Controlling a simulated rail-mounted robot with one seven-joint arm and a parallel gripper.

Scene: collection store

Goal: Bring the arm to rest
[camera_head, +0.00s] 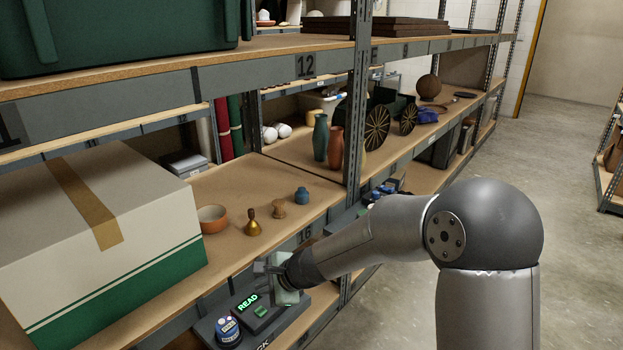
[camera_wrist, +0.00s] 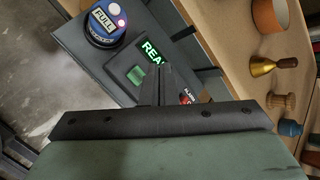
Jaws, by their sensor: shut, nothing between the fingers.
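My arm reaches from the right of the head view down to the front of the shelving. My gripper (camera_head: 268,268) is near the lower device tray, at its far end. In the wrist view my gripper (camera_wrist: 165,70) points at a black device (camera_wrist: 120,65) with a lit green screen, whose letters it partly covers. Its fingers are together with nothing between them. The same device (camera_head: 258,308) reads "READ" in the head view. I cannot tell whether the fingertips touch it.
A blue round unit (camera_head: 228,331) stands beside the device; its display reads "FULL" in the wrist view. Above are a large box (camera_head: 90,240), an orange bowl (camera_head: 212,219), a brass bell (camera_head: 252,227) and small pots. A shelf upright (camera_head: 357,110) stands behind my arm. The aisle floor (camera_head: 560,150) at right is clear.

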